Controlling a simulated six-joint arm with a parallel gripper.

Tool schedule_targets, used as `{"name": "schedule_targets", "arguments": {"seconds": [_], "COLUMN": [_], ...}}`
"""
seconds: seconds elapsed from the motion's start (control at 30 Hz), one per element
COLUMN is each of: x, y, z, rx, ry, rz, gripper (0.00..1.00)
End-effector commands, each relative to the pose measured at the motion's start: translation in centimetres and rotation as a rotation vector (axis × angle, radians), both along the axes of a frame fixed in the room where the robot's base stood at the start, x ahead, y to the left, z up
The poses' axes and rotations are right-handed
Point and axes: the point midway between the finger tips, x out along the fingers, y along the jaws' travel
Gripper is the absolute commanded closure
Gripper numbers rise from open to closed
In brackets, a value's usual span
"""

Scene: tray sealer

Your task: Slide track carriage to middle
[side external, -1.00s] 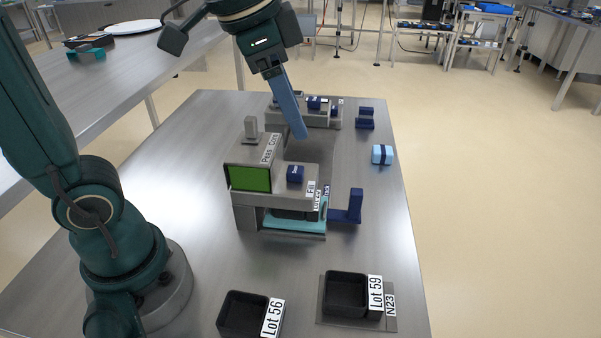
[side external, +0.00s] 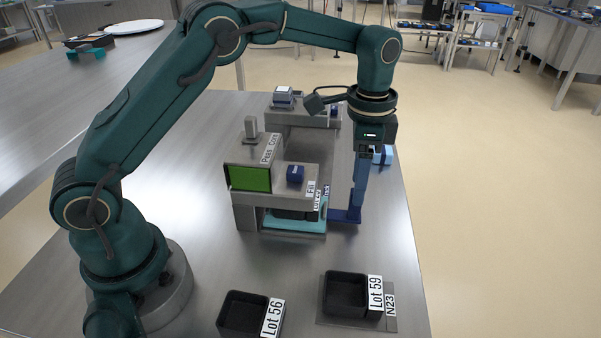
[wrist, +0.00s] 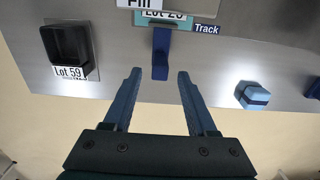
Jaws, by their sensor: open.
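The track carriage is a teal piece (side external: 312,222) at the front of the grey tray sealer (side external: 238,182), with a dark blue handle (side external: 343,216) at its right. The wrist view shows this blue handle (wrist: 161,45) beside the "Track" label (wrist: 206,28). My gripper (side external: 355,208) points down at the handle and hides its upright part in the side view. In the wrist view my gripper (wrist: 160,73) is open, with the handle's near end between its fingertips. I cannot tell whether either finger touches it.
A black tray marked Lot 59 (side external: 367,312) lies on a grey plate, with a Lot 56 tray (side external: 224,326) to its left. A light blue block with a dark band (wrist: 252,96) is right of the handle. The table's right edge is close to my gripper.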

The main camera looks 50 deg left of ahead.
Motion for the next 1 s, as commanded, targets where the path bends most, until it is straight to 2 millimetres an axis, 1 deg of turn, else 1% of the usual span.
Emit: {"name": "schedule_targets", "arguments": {"seconds": [0.03,0.1,0.23,0.37,0.57,0.6,0.63,0.67,0.7,0.73,1.0], "x": [-0.1,-0.1,-0.1,-0.1,0.0,0.0,0.0,0.0,0.0,0.0,-0.1], "y": [0.0,0.0,0.0,0.0,0.0,0.0,0.0,0.0,0.0,0.0,0.0], "z": [-0.8,-1.7,-2.9,-3.5,-3.5,-3.5,-3.5,-3.5,-3.5,-3.5,-3.4], "rx": [0.001,0.001,0.000,-0.001,-0.001,-0.001,-0.001,-0.001,-0.001,-0.001,-0.001], "ry": [0.005,0.005,0.003,0.001,-0.001,-0.001,-0.001,-0.001,-0.001,-0.001,-0.001], "rz": [0.000,0.000,0.000,0.001,0.001,0.001,0.001,0.001,0.001,0.001,0.001], "gripper": [0.43,0.43,0.43,0.43,0.43,0.50,0.62,0.73,0.88,1.00,1.00]}}
